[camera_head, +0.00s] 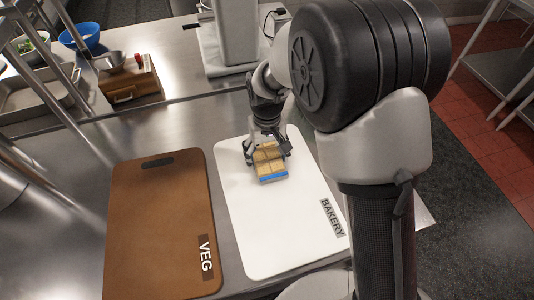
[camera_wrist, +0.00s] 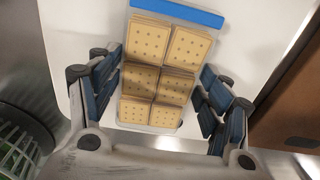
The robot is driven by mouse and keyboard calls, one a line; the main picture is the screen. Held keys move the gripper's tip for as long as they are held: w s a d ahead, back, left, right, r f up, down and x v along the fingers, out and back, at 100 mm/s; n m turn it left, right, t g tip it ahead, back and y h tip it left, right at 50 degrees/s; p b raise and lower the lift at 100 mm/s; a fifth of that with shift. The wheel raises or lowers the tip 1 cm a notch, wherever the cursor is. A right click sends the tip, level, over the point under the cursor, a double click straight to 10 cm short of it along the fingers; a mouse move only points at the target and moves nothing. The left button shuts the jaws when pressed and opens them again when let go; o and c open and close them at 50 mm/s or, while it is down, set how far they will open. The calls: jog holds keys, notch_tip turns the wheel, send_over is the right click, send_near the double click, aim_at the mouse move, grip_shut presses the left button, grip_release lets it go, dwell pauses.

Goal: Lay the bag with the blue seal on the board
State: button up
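The bag with the blue seal (camera_head: 270,166) is a clear pack of square tan crackers with a blue strip at one end. It lies on the white board marked BAKERY (camera_head: 285,235), near its far end. In the wrist view the bag (camera_wrist: 160,75) lies between the fingers, its blue seal at the top. My gripper (camera_head: 268,150) is low over the board with one finger on each side of the bag. The fingers (camera_wrist: 163,85) stand apart, with a narrow gap to the bag; firm contact is not visible.
A brown board marked VEG (camera_head: 160,230) lies to the left on the steel counter. A wooden box (camera_head: 128,82), a metal tray (camera_head: 40,95), a blue bowl (camera_head: 80,38) and a white appliance (camera_head: 228,35) stand farther back. The near half of the white board is clear.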

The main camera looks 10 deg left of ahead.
aim_at(267, 157)
jog(key=o, duration=0.4)
jog(key=shift+r, duration=0.1)
notch_tip(267, 157, up, 12)
jog(key=p, duration=0.4)
jog(key=s+d+r+m+t, duration=0.1)
jog(key=s+d+r, duration=0.2)
jog(key=d+r, duration=0.5)
jog(key=s+d+r+m+t, duration=0.1)
jog(key=s+d, duration=0.3)
jog(key=s, duration=0.2)
jog(key=s+d+r+m+t, duration=0.1)
jog(key=s+d+r, duration=0.1)
jog(key=s+d, duration=0.3)
jog(key=s+d+r+m+t, duration=0.1)
jog(key=s+d+r+m, duration=0.1)
jog(key=s+d, duration=0.3)
jog(key=shift+s+r+t, duration=0.1)
jog(key=shift+s+t, duration=0.2)
jog(key=shift+s, duration=0.75)
